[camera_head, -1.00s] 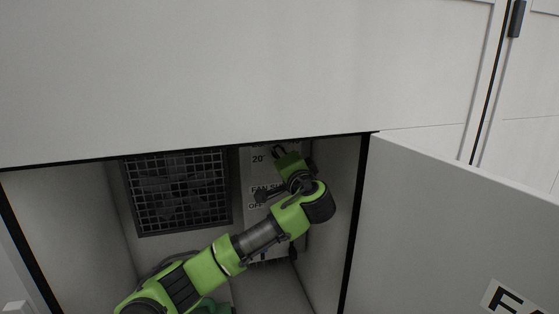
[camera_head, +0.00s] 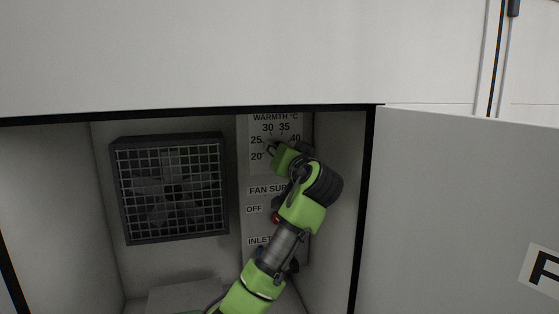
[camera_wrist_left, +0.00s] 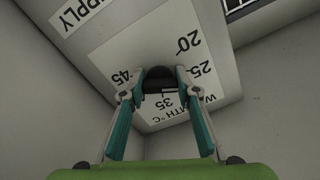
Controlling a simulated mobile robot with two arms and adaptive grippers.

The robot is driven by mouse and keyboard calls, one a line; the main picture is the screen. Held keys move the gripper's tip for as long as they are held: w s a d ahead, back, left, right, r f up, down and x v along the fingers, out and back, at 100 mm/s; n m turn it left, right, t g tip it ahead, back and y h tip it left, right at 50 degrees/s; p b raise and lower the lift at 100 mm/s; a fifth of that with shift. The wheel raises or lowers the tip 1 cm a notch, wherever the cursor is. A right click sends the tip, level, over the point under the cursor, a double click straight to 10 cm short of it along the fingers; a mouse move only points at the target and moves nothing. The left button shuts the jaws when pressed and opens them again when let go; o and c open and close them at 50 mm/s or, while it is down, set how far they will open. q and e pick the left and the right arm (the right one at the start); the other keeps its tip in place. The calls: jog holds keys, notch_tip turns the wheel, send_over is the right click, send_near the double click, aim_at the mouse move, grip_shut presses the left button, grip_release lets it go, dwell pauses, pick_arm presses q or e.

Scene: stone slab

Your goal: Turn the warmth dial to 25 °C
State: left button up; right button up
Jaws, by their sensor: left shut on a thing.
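The warmth dial (camera_wrist_left: 158,78) is a dark round knob on a white panel, seen in the left wrist view. My left gripper (camera_wrist_left: 159,76) is shut on it, one finger on each side. The printed numbers 20, 25, 35 and 45 show around it, upside down. I cannot make out the dial's pointer. In the head view my left gripper (camera_head: 271,149) is at the warmth scale (camera_head: 275,117), close to the 20 and 25 marks, and hides most of the dial. My right gripper is not in view.
The panel is inside an open cabinet. A fan behind a grille (camera_head: 170,188) is to its left. Below the scale are a fan supply label (camera_head: 266,190) and an inlet label (camera_head: 259,240), partly behind my arm. The cabinet's right wall and open door (camera_head: 460,210) are close by.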

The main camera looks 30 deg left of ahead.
pick_arm(q)
jog(key=shift+n, duration=0.3)
jog(key=o, duration=1.1)
jog(key=shift+d, duration=0.1)
jog(key=v, duration=1.2)
